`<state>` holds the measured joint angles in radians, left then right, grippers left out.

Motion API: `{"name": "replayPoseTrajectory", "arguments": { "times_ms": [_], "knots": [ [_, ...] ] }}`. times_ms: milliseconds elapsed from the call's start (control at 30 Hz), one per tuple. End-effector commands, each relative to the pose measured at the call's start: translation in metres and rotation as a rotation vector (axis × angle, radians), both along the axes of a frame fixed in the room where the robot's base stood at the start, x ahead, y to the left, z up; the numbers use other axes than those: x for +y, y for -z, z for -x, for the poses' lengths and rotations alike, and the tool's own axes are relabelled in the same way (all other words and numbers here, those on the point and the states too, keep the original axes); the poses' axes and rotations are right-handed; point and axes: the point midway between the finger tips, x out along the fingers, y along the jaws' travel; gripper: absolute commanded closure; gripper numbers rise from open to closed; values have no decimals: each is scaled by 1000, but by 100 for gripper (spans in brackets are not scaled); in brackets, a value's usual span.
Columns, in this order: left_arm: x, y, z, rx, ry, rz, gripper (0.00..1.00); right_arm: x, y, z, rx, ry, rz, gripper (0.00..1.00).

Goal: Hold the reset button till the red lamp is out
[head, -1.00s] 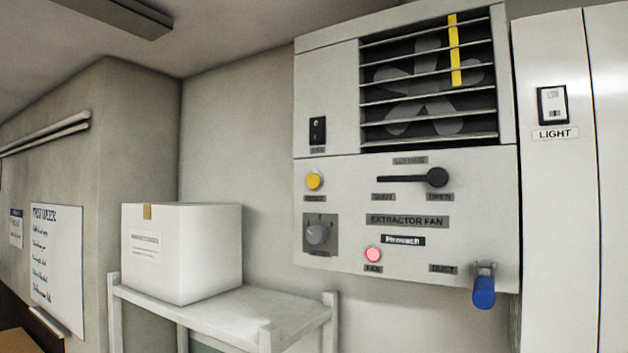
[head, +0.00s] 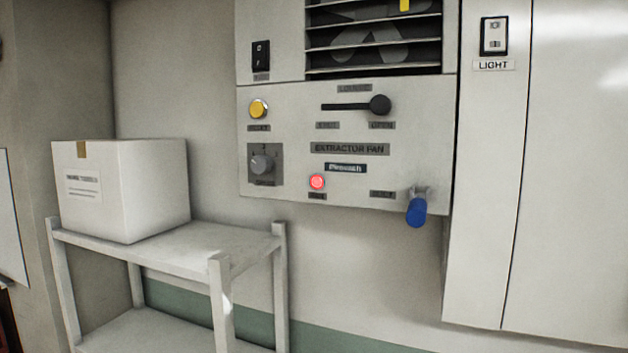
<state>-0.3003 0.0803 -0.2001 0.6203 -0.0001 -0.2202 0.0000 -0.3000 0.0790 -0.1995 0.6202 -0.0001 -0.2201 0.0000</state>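The extractor fan panel (head: 345,185) is on the wall in the middle of the head view. Its reset button (head: 258,109) is round and yellow with a pale ring, above a small dark label at the panel's left. The red lamp (head: 317,182) is lit, low on the panel. Neither of my grippers is in view, and nothing touches the button.
A black lever (head: 355,105), a grey knob (head: 262,163), a black switch (head: 260,56) and a blue handle (head: 416,211) are on the fan unit. A white box (head: 125,190) stands on a shelf rack (head: 225,245) below left. A light switch (head: 494,36) is at right.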

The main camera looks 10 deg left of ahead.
Motion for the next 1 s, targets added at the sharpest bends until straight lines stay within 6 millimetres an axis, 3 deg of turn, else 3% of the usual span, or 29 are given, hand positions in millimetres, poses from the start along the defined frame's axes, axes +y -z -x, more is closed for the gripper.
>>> {"name": "replayPoseTrajectory", "arguments": {
  "times_ms": [400, 800, 1000],
  "knots": [
    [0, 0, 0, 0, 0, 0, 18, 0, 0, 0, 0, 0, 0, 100],
    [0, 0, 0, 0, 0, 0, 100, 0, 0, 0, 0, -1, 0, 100],
    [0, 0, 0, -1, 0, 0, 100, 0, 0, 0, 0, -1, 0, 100]
  ]
}}
